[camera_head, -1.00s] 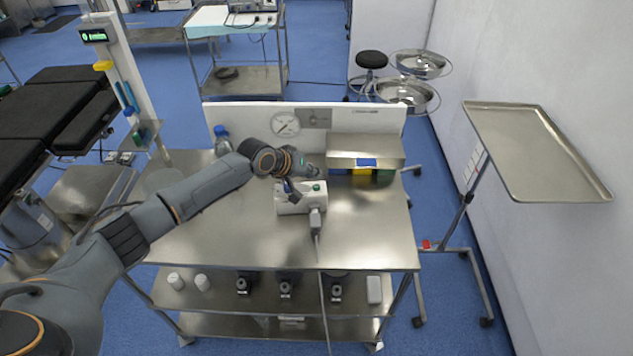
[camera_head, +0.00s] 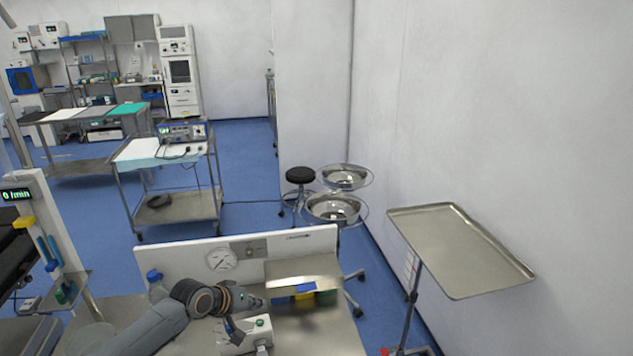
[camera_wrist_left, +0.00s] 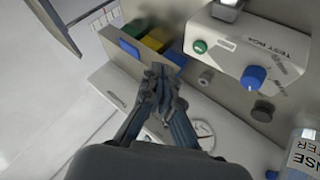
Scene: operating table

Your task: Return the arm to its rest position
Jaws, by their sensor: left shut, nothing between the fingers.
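My left arm (camera_head: 150,328) reaches in from the bottom left over the steel cart. My left gripper (camera_head: 236,330) is shut and empty beside the white test box (camera_head: 245,342) in the head view. In the left wrist view the fingers of my left gripper (camera_wrist_left: 160,78) meet with nothing between them. The same white test box, with a green button and a blue knob, shows at the upper right there (camera_wrist_left: 240,48). My right gripper is not in view.
A steel shelf (camera_head: 290,270) with blue, yellow and green bins (camera_head: 305,298) stands right of the gripper. A white back panel (camera_head: 180,262) with a gauge (camera_head: 221,259) rises behind. A blue-capped bottle (camera_head: 156,284) stands left. A tray stand (camera_head: 460,250) is at the right.

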